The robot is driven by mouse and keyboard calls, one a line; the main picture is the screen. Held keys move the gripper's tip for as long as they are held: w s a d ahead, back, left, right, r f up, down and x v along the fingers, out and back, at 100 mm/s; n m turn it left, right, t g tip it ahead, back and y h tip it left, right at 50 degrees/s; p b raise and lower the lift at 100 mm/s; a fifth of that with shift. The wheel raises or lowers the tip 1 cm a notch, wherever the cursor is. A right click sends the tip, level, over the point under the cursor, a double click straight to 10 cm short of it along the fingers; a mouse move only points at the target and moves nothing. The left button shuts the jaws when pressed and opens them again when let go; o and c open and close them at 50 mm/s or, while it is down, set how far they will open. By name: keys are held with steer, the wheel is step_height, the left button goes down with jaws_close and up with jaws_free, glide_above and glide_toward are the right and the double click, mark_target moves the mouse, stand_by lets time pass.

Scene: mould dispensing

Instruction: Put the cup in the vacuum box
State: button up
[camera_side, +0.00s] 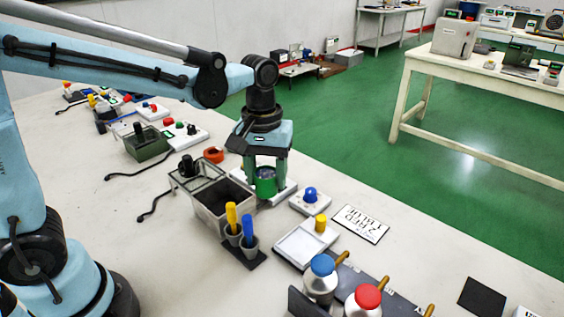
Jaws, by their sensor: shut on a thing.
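My gripper (265,172) points down near the middle of the side view. It is shut on a green cup (265,185), with a finger on either side; the fingers hide part of the cup. The cup is upright, over or on a white plate-like device (285,192); I cannot tell whether it touches it. The likely vacuum box, a grey, clear-walled box (212,222) with a dark inside, stands just left of the cup. A frame-like lid (188,177) with a black knob is at its far left side and looks raised.
Two small cups with a yellow and a blue tool (249,240) stand in front of the box. A blue-button device (310,200), a white scale (298,248) and lidded jars (321,281) are to the right. A green box (146,143) stands behind left.

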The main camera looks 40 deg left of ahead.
steer(key=s+a+f+n, duration=0.2)
steer(key=s+a+n, duration=0.15)
steer(key=a, duration=0.65)
steer(key=shift+s+a+f, duration=0.1)
steer(key=shift+f, duration=1.9)
steer(key=shift+s+a+f, duration=0.1)
steer(key=shift+f, duration=1.85)
steer(key=shift+f, duration=0.25)
steer(key=o, duration=1.1)
steer(key=shift+w, duration=0.1)
steer(key=shift+r, duration=3.5)
